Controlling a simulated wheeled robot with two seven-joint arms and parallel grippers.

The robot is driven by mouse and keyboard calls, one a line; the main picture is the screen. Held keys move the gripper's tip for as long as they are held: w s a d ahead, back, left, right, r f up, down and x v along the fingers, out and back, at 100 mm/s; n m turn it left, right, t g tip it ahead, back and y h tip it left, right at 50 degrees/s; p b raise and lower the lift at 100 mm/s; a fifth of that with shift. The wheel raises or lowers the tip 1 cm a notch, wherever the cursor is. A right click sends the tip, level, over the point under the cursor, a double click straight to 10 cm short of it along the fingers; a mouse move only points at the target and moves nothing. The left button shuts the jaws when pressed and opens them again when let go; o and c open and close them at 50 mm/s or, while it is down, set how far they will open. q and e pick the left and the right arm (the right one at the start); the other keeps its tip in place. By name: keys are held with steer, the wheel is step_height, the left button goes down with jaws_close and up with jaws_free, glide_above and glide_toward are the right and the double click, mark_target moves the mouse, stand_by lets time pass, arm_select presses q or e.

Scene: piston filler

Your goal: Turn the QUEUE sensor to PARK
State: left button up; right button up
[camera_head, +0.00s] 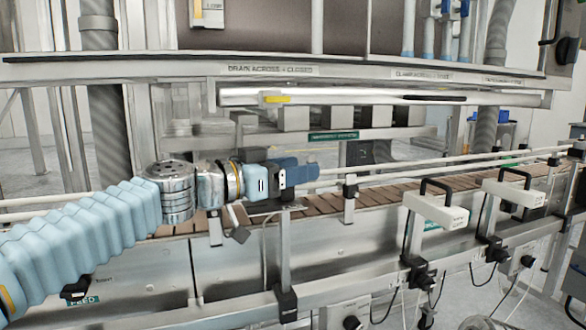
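My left arm comes in from the left over the conveyor. Its gripper (302,170), with dark blue fingers, points right just above the belt near the middle. I cannot tell whether the fingers are open or shut, or whether they hold anything. A grey post (285,250) with a black clamp stands directly below the gripper, and a dark flat part shows at its top, partly hidden. Two pale sensor heads with black handles stand at the right: one nearer (437,211) and one farther (515,193). Their small lettering is unreadable, so I cannot tell which sensor is QUEUE. My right gripper is not in view.
The brown slatted conveyor belt (385,196) runs across the middle with guide rails (430,167) behind it. A machine frame with a long pale bar (360,97) overhangs it. Black cables hang below the sensors. A green label (83,301) sits at the lower left.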

arm_select(q)
steer(key=c, duration=0.8)
